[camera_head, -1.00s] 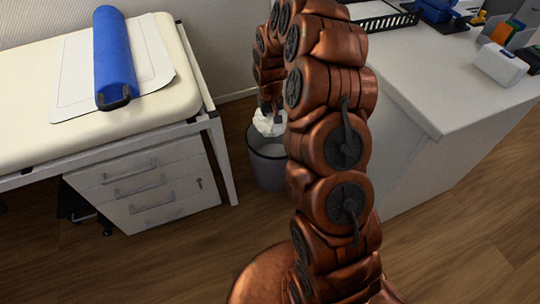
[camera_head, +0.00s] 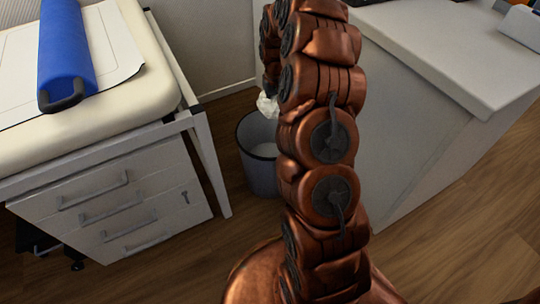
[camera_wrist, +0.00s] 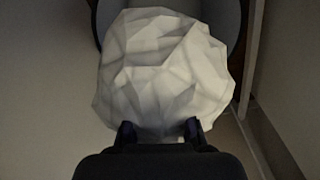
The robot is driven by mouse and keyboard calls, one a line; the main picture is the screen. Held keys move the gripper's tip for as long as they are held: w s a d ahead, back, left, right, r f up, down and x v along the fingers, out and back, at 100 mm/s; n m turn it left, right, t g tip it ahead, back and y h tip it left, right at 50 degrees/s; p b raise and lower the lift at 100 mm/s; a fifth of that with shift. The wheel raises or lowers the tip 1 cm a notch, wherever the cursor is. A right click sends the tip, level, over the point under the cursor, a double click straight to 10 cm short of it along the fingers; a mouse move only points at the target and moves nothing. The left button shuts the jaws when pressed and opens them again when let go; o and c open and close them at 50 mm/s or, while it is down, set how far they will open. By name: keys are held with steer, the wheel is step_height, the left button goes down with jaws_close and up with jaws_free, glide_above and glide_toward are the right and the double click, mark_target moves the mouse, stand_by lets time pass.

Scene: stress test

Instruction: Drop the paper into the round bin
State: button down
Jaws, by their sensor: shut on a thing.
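The paper is a white crumpled ball (camera_head: 267,106), seen partly behind my arm in the head view. It fills the middle of the wrist view (camera_wrist: 165,72). My gripper (camera_wrist: 158,133) is shut on the near side of the paper. The round bin (camera_head: 259,160) is grey and stands on the floor, its right side hidden by my arm. The paper is held above the bin's far rim in the head view. In the wrist view, the bin's dark rim (camera_wrist: 240,30) shows behind the paper at the top.
A white drawer cabinet (camera_head: 115,205) under a padded cream bench (camera_head: 140,95) stands left of the bin. A blue roll (camera_head: 65,50) lies on the bench. A white desk (camera_head: 440,60) stands at right. Wooden floor (camera_head: 450,240) is clear in front.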

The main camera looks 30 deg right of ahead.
steer(key=shift+a+f+b, duration=0.1)
steer(key=shift+f+b, duration=1.25)
steer(key=shift+f, duration=1.4)
steer(key=c, duration=1.1)
jaws_free()
steer(key=shift+o, duration=0.2)
step_height(320, 180, up, 12)
